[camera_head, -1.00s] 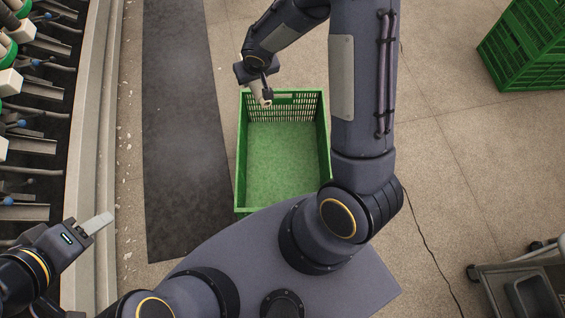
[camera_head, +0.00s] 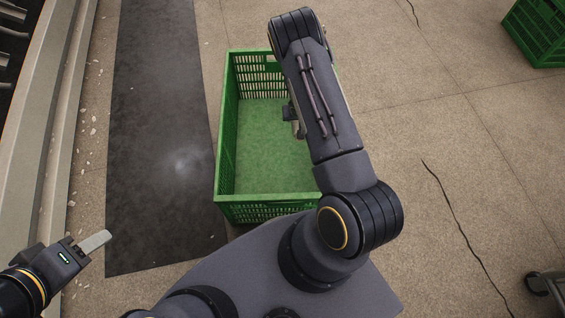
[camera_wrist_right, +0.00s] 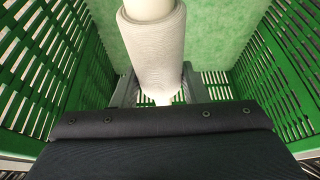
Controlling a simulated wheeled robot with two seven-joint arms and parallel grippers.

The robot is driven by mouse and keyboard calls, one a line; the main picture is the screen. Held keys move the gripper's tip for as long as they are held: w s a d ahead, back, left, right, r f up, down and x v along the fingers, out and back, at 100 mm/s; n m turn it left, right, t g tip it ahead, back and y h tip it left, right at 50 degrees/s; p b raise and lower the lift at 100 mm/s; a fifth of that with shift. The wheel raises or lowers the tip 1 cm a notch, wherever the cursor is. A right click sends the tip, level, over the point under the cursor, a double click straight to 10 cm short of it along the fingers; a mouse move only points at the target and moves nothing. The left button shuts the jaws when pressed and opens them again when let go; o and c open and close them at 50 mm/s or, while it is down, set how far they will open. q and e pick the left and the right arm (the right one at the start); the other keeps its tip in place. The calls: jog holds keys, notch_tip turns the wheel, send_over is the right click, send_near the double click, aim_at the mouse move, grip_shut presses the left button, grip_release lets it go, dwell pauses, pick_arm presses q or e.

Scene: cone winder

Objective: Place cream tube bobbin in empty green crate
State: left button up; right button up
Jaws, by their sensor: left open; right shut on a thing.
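The green crate (camera_head: 226,150) stands on the floor in the head view, its green floor bare where I can see it. The cream tube bobbin (camera_wrist_right: 153,45) is in my right gripper (camera_wrist_right: 160,92), which is shut on it. In the right wrist view the slatted crate walls rise on both sides of the bobbin, with the green crate floor beyond. In the head view my right arm covers the crate's right side and most of the right gripper (camera_head: 292,112); a little of the bobbin (camera_head: 299,130) shows. My left gripper (camera_head: 92,243) is open and empty at the lower left.
Another green crate (camera_head: 540,32) stands at the upper right. A dark mat (camera_head: 160,120) runs along the floor left of the crate. The machine's pale edge (camera_head: 40,110) is at the far left. A cart part (camera_head: 545,286) shows at the lower right.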

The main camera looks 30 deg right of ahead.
jog(key=b, duration=0.7)
send_over(300, 145)
jog(key=s, duration=0.1)
jog(key=f, duration=1.5)
jog(key=shift+s+a+f, duration=0.1)
jog(key=shift+a+f, duration=0.1)
jog(key=shift+a, duration=0.05)
notch_tip(300, 145, down, 4)
jog(key=shift+f+b, duration=0.1)
jog(key=shift+b, duration=1)
pick_arm(q)
notch_tip(300, 145, down, 11)
jog(key=shift+f, duration=0.15)
pick_arm(e)
jog(key=o, duration=1)
